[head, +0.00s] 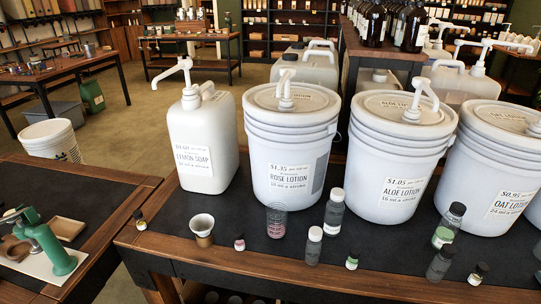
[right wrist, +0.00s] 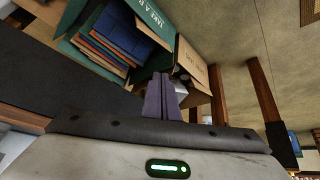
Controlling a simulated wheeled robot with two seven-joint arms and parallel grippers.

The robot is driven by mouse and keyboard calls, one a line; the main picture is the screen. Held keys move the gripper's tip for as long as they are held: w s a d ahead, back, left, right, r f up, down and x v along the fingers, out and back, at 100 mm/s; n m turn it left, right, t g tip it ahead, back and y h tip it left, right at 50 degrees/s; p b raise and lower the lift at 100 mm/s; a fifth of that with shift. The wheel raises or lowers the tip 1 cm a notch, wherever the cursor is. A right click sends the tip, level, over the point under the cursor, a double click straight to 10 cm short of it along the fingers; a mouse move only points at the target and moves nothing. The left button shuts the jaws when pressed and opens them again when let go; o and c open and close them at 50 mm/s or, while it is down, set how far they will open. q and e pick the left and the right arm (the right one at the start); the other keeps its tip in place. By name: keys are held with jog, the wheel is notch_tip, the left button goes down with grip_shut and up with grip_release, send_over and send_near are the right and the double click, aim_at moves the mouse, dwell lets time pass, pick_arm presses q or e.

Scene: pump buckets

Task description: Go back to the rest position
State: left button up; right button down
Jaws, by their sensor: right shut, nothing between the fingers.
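My right gripper (right wrist: 161,92) shows in the right wrist view with its two purple-grey fingers shut together and nothing between them. It is not visible in the head view. It appears over or in front of a box (right wrist: 120,42) of coloured folders and a brown carton (right wrist: 193,66); the exact distance cannot be told. My left gripper is in neither view.
On the dark counter (head: 160,215) in the head view stand a lemon soap jug (head: 205,140), a rose lotion bucket (head: 290,145), an aloe lotion bucket (head: 400,155) and an oat lotion bucket (head: 495,165).

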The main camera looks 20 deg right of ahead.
jog(key=a+r+t+y, duration=0.1)
jog(key=a+t, duration=0.1)
jog(key=a, duration=1.6)
jog(key=shift+a+r+y, duration=0.25)
jog(key=shift+r+y, duration=0.05)
jog(key=shift+y, duration=0.1)
